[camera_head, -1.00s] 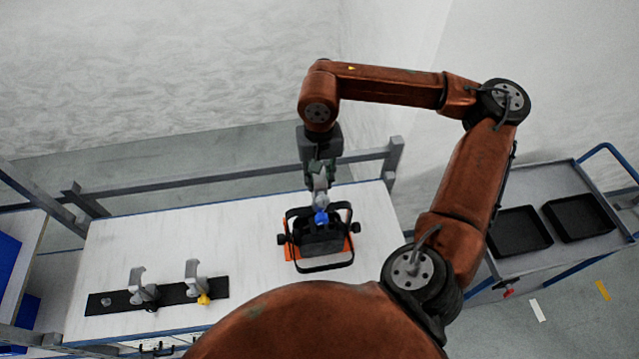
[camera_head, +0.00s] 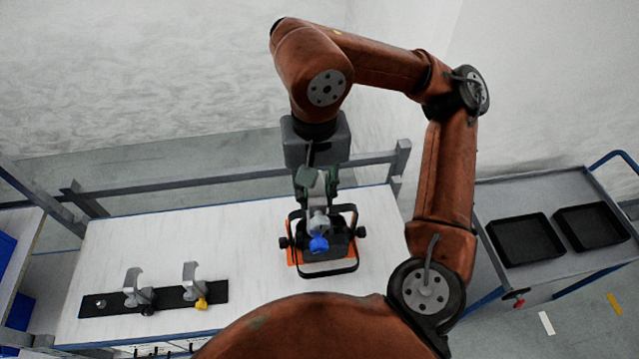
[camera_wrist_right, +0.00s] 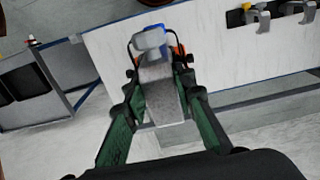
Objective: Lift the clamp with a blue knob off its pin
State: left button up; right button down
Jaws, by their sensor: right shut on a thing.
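The clamp with a blue knob (camera_head: 319,244) is held by my right gripper (camera_head: 317,203). My left gripper is not in view.
A grey clamp with a black knob (camera_head: 135,288) and one with a yellow knob (camera_head: 191,282) stand on the strip. A cart (camera_head: 545,272) with two black trays stands right. The table's middle (camera_head: 232,235) is clear.

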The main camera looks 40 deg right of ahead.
jog(key=shift+s+a+r, duration=0.3)
jog(key=shift+s+a, duration=0.1)
jog(key=shift+s, duration=0.05)
jog(key=shift+f, duration=0.1)
jog(key=shift+f+b, duration=3.5)
jog(key=shift+f, duration=0.75)
